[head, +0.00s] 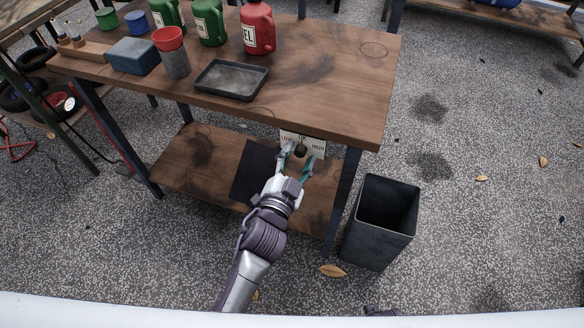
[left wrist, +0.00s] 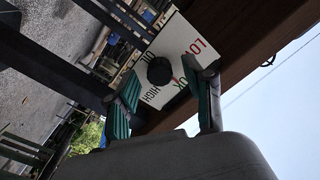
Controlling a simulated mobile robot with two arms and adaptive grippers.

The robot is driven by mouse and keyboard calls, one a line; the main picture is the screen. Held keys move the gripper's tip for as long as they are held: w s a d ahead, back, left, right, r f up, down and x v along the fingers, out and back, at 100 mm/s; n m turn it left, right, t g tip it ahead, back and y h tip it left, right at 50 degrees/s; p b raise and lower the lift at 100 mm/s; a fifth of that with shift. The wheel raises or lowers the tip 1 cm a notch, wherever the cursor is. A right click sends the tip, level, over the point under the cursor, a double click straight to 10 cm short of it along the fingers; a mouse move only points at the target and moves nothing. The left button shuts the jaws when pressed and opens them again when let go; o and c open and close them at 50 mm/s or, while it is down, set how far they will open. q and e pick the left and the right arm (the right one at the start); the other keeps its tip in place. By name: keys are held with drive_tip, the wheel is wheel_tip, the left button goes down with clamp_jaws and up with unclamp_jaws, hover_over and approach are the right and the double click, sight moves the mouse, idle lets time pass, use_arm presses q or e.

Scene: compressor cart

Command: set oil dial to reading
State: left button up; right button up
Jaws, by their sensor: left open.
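The oil dial (head: 316,143) is a white plate fixed under the table's front edge, marked LOW in red, OK and HIGH. Its dark round knob (head: 300,150) sits at the plate's middle. In the left wrist view the plate (left wrist: 190,45) appears tilted, with the black knob (left wrist: 159,71) and a small red mark beside it toward OK. My left gripper (head: 296,163) is open in front of the dial, its teal fingers (left wrist: 164,100) spread to either side of the knob. I cannot tell whether they touch it.
The wooden table (head: 340,80) holds a dark tray (head: 231,79), a red fuel jug (head: 258,28), green jugs (head: 209,22) and a blue box (head: 132,56). A lower shelf (head: 200,160) lies below. A dark bin (head: 380,222) stands right of the table. Floor farther right is mostly clear.

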use_arm(q)
drive_tip(key=v, duration=1.1)
drive_tip(key=shift+s, duration=0.3)
drive_tip(key=shift+a, duration=0.1)
